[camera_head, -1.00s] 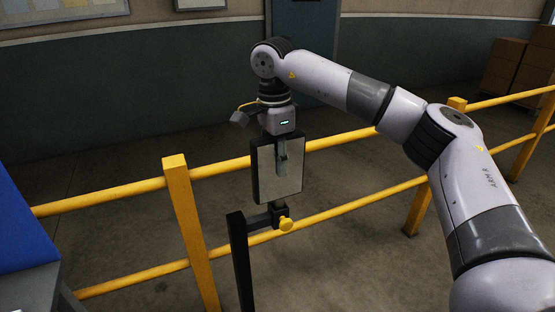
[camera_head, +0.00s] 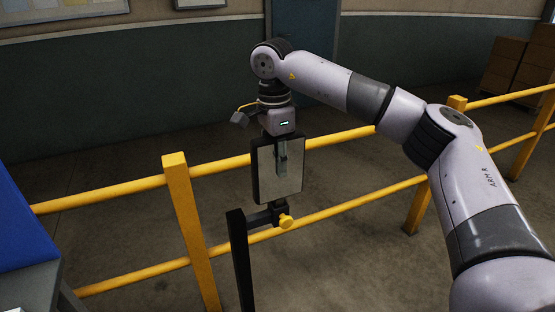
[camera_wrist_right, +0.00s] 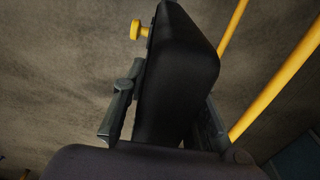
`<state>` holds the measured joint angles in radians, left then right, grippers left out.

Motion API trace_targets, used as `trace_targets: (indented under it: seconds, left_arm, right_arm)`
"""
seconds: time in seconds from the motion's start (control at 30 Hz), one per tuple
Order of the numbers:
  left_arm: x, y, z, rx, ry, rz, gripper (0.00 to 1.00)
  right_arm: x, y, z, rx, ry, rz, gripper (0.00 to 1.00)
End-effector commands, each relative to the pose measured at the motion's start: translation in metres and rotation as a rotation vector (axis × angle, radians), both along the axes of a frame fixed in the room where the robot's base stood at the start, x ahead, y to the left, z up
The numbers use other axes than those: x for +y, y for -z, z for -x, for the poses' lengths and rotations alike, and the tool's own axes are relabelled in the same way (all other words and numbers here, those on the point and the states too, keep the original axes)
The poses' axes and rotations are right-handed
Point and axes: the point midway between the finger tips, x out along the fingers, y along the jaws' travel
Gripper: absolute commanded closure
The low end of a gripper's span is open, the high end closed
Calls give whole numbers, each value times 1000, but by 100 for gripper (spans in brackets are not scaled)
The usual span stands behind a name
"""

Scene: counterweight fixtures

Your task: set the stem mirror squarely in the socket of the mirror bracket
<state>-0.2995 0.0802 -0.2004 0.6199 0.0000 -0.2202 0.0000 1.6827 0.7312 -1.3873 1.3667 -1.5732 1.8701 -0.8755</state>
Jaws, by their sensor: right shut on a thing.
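The stem mirror (camera_head: 266,172) is a rectangular plate with a black frame, held upright below my right gripper (camera_head: 282,150). In the right wrist view the mirror's dark back (camera_wrist_right: 178,75) sits between the fingers of my right gripper (camera_wrist_right: 165,118). The mirror's lower end is right at the bracket's socket; how deep the stem sits is hidden. My left gripper is out of view.
Yellow railings (camera_head: 120,195) with a thick post (camera_head: 188,225) run behind the bracket. A blue panel (camera_head: 20,225) stands at the left over a grey surface. Cardboard boxes (camera_head: 515,65) are stacked far back right.

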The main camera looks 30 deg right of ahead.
Motion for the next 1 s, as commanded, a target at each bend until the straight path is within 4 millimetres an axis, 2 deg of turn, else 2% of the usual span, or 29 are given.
trace_targets:
  seconds: [0.07,0.1,0.43,0.77,0.87,1.0]
  left_arm:
    - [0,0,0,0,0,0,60]
    - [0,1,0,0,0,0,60]
    - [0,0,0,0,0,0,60]
    - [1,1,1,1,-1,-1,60]
    - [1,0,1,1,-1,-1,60]
    - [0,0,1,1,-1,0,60]
  right_arm:
    - [0,0,0,-1,0,-1,100]
    - [0,0,0,-2,0,-1,73]
    - [0,1,0,-1,0,0,51]
    - [0,-1,0,-1,0,0,50]
    - [0,-9,-1,-3,1,-1,50]
    - [2,-33,-1,-4,-1,-2,50]
